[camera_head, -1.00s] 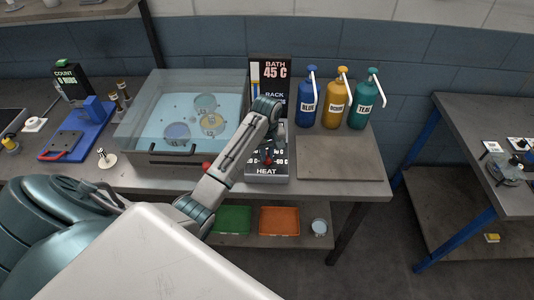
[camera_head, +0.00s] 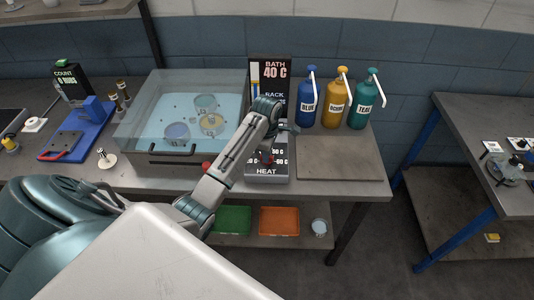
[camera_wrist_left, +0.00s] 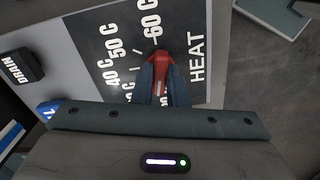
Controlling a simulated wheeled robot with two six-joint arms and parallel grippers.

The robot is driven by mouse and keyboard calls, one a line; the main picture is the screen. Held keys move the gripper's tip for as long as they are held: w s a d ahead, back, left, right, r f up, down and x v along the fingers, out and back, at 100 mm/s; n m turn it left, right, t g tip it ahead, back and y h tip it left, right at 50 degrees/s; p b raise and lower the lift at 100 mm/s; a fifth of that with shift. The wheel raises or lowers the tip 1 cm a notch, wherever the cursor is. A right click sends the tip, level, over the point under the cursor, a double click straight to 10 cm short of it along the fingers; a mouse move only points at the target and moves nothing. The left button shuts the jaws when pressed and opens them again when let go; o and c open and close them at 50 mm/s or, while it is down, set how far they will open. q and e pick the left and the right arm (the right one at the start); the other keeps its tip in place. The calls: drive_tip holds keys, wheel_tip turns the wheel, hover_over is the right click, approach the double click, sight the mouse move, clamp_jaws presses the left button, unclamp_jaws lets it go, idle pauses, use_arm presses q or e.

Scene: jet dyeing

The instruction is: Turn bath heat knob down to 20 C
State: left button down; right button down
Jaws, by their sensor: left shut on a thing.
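The bath heat knob (camera_wrist_left: 160,66) is red and sits on the dark heat panel (camera_wrist_left: 195,20), whose scale reads 40 C, 50 C and 60 C in the left wrist view; the lower marks are partly hidden. My left gripper (camera_wrist_left: 160,88) is shut on the knob. In the head view my left gripper (camera_head: 268,157) is over the heat box (camera_head: 267,177) and hides most of the knob. The bath display (camera_head: 276,72) reads 40 C. My right gripper is not in view.
The glass bath (camera_head: 160,113) with blue liquid stands left of the heat box. Blue, ochre and teal pump bottles (camera_head: 308,104) stand behind a bare board (camera_head: 340,158) to the right. A black drain knob (camera_wrist_left: 20,66) is near the panel.

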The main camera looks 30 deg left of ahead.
use_arm(q)
drive_tip(key=shift+n, duration=1.7)
drive_tip(key=c, duration=1.4)
unclamp_jaws()
drive_tip(key=shift+c, duration=0.2)
